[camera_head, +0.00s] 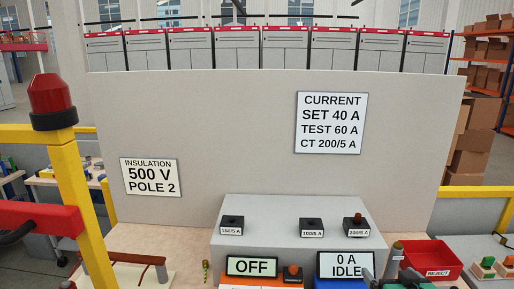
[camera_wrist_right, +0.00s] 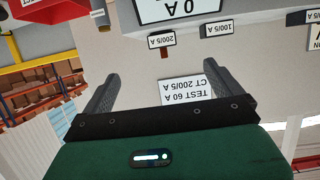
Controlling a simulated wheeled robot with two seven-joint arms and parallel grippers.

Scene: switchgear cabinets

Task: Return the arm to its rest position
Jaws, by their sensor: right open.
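My right gripper (camera_wrist_right: 166,84) is open in the right wrist view, with its two dark fingers spread apart and nothing between them. In the head view only a small green part of it (camera_head: 402,283) shows at the bottom edge, right of the "0 A IDLE" display (camera_head: 345,265). The right wrist view is turned upside down and looks past the fingers at the grey panel with the "CURRENT" sign (camera_wrist_right: 185,90). My left gripper is in neither view.
A grey box (camera_head: 270,215) carries black blocks labelled 150/5 A, 100/5 A (camera_head: 311,228) and 200/5 A (camera_head: 356,226). An "OFF" display (camera_head: 251,267) stands in front. A red reject bin (camera_head: 432,257) is at right. A yellow post with a red lamp (camera_head: 52,97) stands at left.

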